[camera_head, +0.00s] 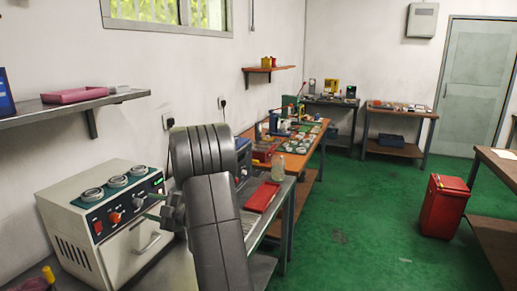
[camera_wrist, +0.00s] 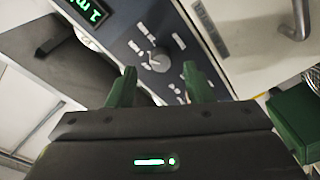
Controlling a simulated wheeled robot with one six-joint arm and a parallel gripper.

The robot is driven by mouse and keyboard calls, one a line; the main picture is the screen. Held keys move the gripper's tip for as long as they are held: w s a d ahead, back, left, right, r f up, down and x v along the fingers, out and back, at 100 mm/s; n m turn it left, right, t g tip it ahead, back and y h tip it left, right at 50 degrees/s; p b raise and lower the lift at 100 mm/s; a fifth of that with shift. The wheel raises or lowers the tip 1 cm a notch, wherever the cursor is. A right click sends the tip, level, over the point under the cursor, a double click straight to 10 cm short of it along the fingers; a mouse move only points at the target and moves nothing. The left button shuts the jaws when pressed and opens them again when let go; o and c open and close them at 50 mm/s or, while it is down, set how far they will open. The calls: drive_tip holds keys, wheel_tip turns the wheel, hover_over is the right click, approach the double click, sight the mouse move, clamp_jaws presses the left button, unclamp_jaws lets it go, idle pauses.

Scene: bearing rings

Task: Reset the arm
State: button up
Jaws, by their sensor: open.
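My gripper (camera_wrist: 160,84) is open, its two green fingers apart with nothing seen between them. In the wrist view the fingers point at the dark control panel (camera_wrist: 135,35) of a machine, near a grey knob (camera_wrist: 156,62). I cannot tell whether they touch it. In the head view my arm reaches down in front of the cream machine (camera_head: 125,245), and my gripper (camera_head: 151,206) is at the right part of its panel. My arm hides part of the bench.
A red tray (camera_head: 262,197) and a clear bottle (camera_head: 278,168) are right of my arm on the bench. A wall shelf (camera_head: 40,112) holds a pink tray (camera_head: 75,95). A red bin (camera_head: 442,207) stands on the right. The green floor (camera_head: 350,240) between is clear.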

drive_tip(key=b+v, duration=0.1)
drive_tip(key=v, duration=0.6)
